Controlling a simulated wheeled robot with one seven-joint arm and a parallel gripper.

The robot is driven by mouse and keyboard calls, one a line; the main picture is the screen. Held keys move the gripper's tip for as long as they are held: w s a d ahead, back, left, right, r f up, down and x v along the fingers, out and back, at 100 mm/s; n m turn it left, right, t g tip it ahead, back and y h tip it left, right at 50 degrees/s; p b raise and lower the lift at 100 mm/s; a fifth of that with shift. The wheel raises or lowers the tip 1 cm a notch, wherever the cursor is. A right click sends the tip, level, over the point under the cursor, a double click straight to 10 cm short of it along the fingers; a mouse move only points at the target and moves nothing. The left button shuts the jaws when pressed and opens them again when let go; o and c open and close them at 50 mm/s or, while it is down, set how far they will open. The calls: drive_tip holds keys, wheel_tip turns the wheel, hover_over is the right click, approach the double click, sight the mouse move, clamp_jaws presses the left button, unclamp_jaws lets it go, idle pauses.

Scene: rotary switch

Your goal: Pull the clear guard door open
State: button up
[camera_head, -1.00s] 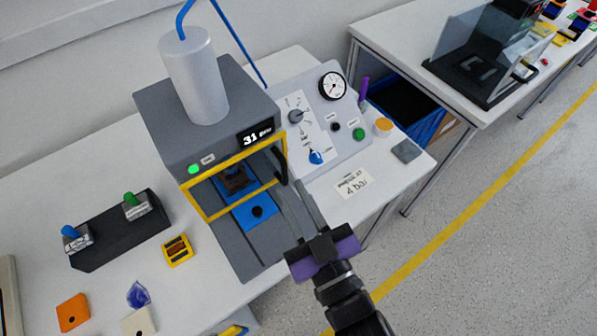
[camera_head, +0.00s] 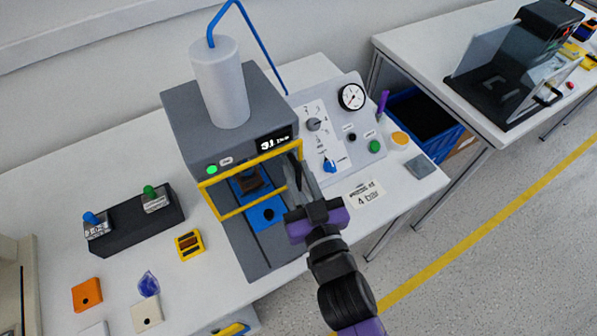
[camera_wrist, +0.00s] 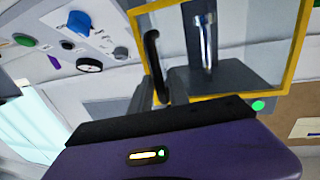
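The clear guard door (camera_head: 252,178) has a yellow frame and stands at the front of the grey press (camera_head: 225,120). In the head view its frame stands out from the press front, so it is partly open. Its black handle (camera_head: 297,168) is on the right side of the frame. In the wrist view the door (camera_wrist: 235,45) fills the upper right, with the handle (camera_wrist: 152,50) at its left edge. My gripper (camera_wrist: 160,92) has a finger on each side of the handle's near end and appears closed on it. In the head view my gripper (camera_head: 306,185) partly hides the handle.
The control panel (camera_head: 330,130) with gauge and knobs is close on the right of the press. The floor right of the bench is free.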

clamp_jaws()
idle(1.4)
